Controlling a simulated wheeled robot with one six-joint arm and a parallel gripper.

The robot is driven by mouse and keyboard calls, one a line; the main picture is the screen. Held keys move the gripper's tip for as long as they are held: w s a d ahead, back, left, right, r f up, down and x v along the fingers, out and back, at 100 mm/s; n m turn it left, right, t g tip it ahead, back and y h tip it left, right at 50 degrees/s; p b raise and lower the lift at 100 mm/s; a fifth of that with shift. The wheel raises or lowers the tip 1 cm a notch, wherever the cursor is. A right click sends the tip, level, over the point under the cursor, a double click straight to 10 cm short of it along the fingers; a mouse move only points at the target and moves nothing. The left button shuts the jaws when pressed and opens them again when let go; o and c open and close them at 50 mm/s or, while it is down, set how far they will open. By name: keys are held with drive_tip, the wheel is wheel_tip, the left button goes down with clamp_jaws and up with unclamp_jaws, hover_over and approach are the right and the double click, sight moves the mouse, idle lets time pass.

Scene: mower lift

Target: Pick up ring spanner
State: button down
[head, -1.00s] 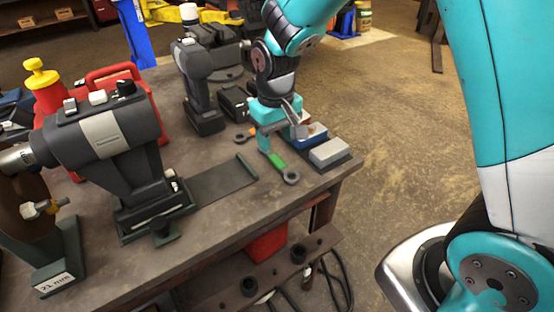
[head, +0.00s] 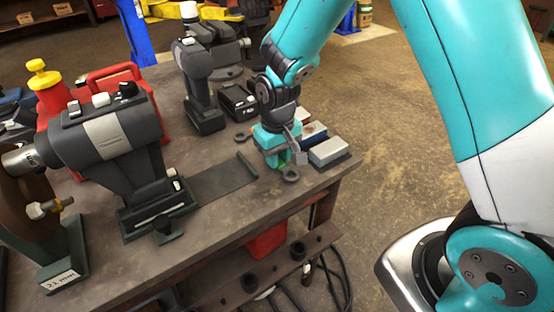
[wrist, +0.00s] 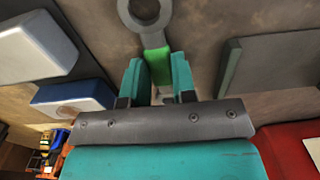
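The ring spanner (head: 290,179) lies on the workbench near its front right edge. In the head view its grey ring end shows just in front of my gripper (head: 284,162), with a little green beside it. In the wrist view the spanner's green section (wrist: 157,62) and grey ring point away from me. My gripper (wrist: 160,78) is low over the bench, its two teal fingers apart, one on each side of the handle. I see no clear grip on it. The handle's far end is hidden by the gripper.
A pale grey block (head: 328,151) and a blue-and-white block (head: 313,132) sit right of the gripper. A dark flat plate (head: 218,182) lies to the left, before a large grinder (head: 110,135). The bench edge is close in front.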

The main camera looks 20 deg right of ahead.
drive_tip(key=shift+r, duration=0.15)
wheel_tip(320, 180, up, 20)
drive_tip(key=b, duration=0.1)
idle(0.5)
idle(0.6)
